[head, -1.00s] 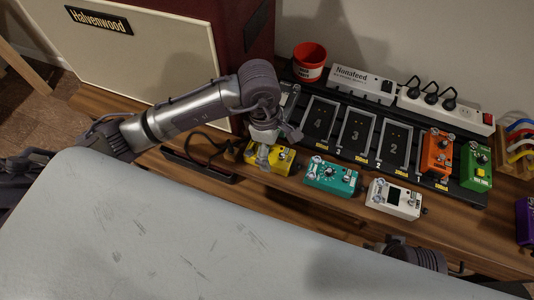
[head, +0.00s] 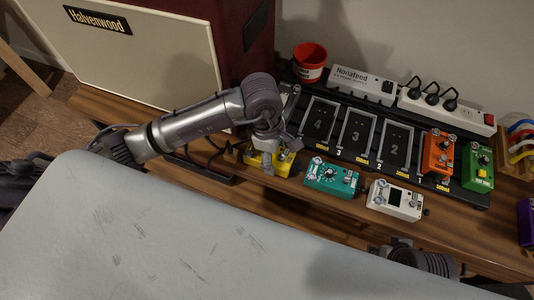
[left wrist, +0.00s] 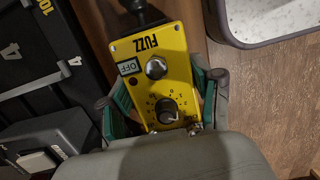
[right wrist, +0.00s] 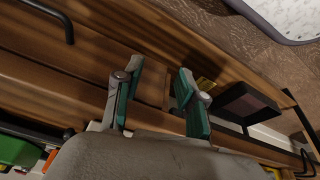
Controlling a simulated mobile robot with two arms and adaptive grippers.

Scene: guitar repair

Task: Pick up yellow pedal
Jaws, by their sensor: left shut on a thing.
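The yellow pedal (head: 281,164), marked FUZZ, is at the left end of the pedal row on the wooden bench in the head view. In the left wrist view the yellow pedal (left wrist: 156,75) lies between the green-padded fingers. My left gripper (head: 268,150) is shut on its sides; its body hides part of the pedal in the head view. Whether the pedal has left the bench I cannot tell. My right gripper (right wrist: 158,95) is open and empty in the right wrist view, with wooden boards beyond its fingers.
A teal pedal (head: 331,178) and a white pedal (head: 396,200) stand to the right. Behind is a black pedalboard (head: 338,155) with orange (head: 438,152) and green (head: 477,167) pedals. An amplifier (head: 150,50) is at the left; a grey padded top (head: 150,235) lies in front.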

